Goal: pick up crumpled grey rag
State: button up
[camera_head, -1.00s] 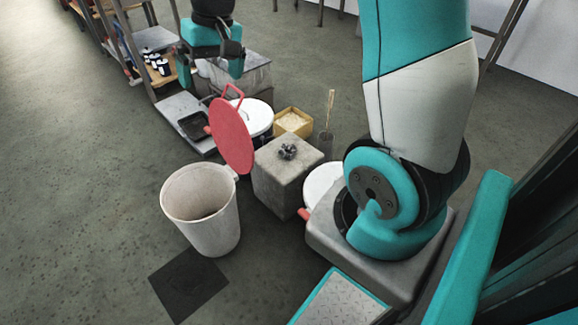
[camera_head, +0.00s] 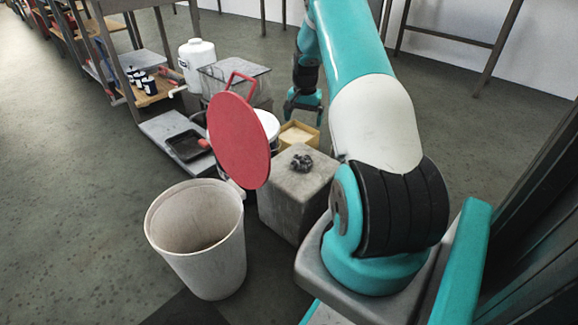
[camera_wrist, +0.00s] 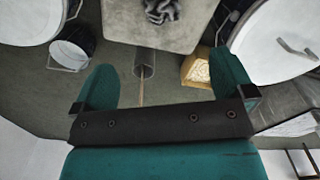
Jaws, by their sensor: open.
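The crumpled grey rag (camera_head: 301,162) lies on top of a grey concrete-like block (camera_head: 292,196) in the head view. In the wrist view the rag (camera_wrist: 161,11) shows at the top edge, partly cut off, on the block's top (camera_wrist: 184,34). My gripper (camera_wrist: 168,88) is open, its two teal fingers wide apart with nothing held between them. In the head view my gripper (camera_head: 303,101) is beyond the block, behind the yellow box, and apart from the rag.
A yellow box (camera_head: 298,134) is behind the block. White round containers (camera_wrist: 278,38) flank the wrist view.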

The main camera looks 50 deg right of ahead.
jog(key=b, duration=0.5)
send_near(302, 158)
notch_tip(302, 158, down, 5)
jog(key=shift+d+f, duration=0.1)
jog(key=f+b, duration=0.1)
jog(key=f, duration=0.1)
jog(key=f+b, duration=0.2)
jog(key=f, duration=0.1)
jog(key=shift+a+f+b, duration=0.2)
jog(key=shift+f+b, duration=0.1)
jog(key=shift+f, duration=0.05)
jog(key=shift+r, duration=0.1)
jog(key=c, duration=0.9)
jog(key=shift+c, duration=0.6)
notch_tip(302, 158, up, 20)
jog(key=p, duration=0.8)
